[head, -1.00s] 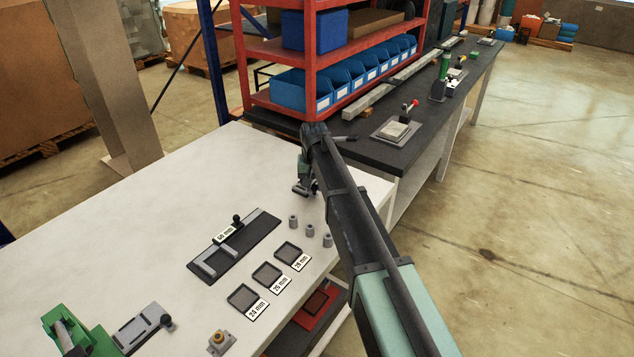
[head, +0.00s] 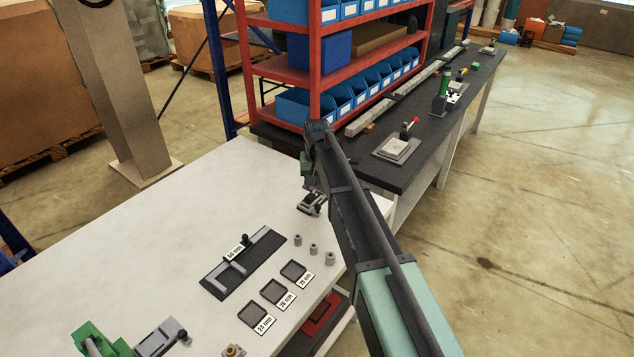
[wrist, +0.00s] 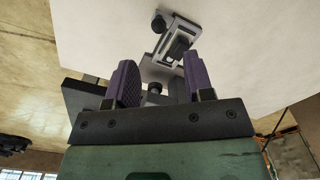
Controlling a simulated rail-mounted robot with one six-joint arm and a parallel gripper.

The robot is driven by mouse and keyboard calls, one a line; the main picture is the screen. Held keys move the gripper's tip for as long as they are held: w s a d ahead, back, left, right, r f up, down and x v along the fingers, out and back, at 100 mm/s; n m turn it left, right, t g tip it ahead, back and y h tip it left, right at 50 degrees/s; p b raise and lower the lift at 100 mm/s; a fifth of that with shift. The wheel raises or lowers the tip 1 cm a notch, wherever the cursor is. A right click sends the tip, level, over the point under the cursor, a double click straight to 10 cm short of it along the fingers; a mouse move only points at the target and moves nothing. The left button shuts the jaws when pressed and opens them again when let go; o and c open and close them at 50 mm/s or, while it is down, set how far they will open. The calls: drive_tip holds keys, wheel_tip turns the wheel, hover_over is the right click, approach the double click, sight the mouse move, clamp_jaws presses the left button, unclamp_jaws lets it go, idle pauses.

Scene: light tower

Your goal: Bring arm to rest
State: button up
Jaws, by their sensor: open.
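My arm reaches from the lower right over the right end of the white table (head: 150,220) in the head view. My gripper (wrist: 161,82) shows in the wrist view with its two purple fingers spread apart and nothing held between them. In the head view the gripper is mostly hidden at the arm's far end. Beyond the fingers, a grey metal device (wrist: 178,38) with dark knobs rests on the white surface. A similar small grey device (head: 312,203) shows beside my arm in the head view.
A red shelf rack (head: 315,70) with blue bins stands close behind the arm's end. A dark bench (head: 400,165) runs to the back right. A slotted fixture (head: 243,262), three square pads and small grey cylinders (head: 313,249) lie on the table. The table's left middle is clear.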

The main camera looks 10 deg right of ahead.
drive_tip(key=shift+r, duration=0.6)
drive_tip(key=s+d, duration=0.2)
drive_tip(key=s, duration=1.3)
drive_tip(key=s+d+n, duration=0.1)
drive_tip(key=s+d, duration=0.2)
drive_tip(key=s, duration=1.3)
drive_tip(key=shift+d+n, duration=0.15)
drive_tip(key=shift+n, duration=0.15)
